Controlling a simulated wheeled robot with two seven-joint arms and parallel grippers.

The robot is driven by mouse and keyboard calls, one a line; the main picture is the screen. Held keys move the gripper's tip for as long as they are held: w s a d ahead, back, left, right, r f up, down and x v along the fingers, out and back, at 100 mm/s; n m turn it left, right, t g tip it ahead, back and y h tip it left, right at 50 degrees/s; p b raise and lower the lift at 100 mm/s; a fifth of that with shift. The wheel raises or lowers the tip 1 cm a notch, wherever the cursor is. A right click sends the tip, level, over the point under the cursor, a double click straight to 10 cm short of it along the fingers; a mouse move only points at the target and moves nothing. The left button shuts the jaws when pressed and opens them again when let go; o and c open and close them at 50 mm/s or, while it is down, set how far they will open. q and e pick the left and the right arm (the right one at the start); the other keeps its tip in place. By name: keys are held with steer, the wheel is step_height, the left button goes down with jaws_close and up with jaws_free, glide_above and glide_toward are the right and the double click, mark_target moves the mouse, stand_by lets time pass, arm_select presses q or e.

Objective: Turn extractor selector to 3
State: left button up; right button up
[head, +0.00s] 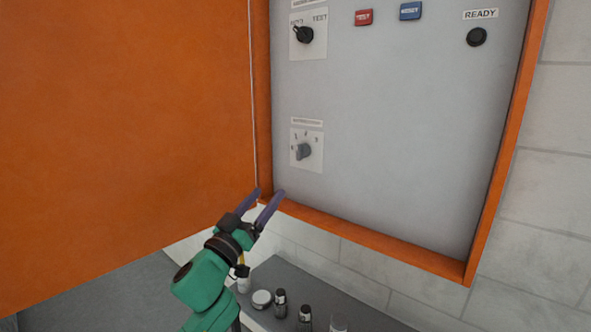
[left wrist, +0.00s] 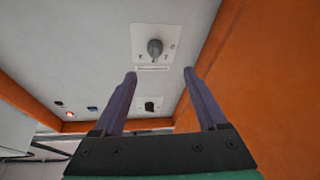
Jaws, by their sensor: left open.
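The extractor selector (head: 304,151) is a grey rotary knob on a white plate, low on the left side of the grey panel. Small marks surround it, and its exact setting is too small to read. It also shows in the left wrist view (left wrist: 155,47), upside down, beyond the fingertips. My left gripper (head: 268,192) is open and empty, below and left of the selector near the box's lower left corner. In the left wrist view its two purple fingers (left wrist: 160,72) are spread apart, not touching the knob. My right gripper is not in view.
The panel (head: 400,140) sits inside an orange frame, with an open orange door (head: 120,130) on the left. A black switch (head: 303,34), a red button (head: 364,17), a blue button (head: 411,10) and a READY indicator (head: 477,37) are higher up. Jars (head: 280,302) stand below.

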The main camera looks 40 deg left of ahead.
mark_target(298, 157)
arm_select(q)
steer(key=p+x, duration=0.1)
steer(key=x, duration=0.3)
steer(key=p+x, duration=0.2)
steer(key=x, duration=0.3)
steer(key=r+p+x, duration=0.1)
steer(key=x, duration=0.4)
steer(key=shift+s+d+r+p, duration=0.1)
steer(key=shift+s+d+p, duration=0.05)
steer(key=shift+d+p, duration=0.25)
steer(key=shift+w, duration=0.5)
steer(key=shift+s, duration=0.1)
jaws_close()
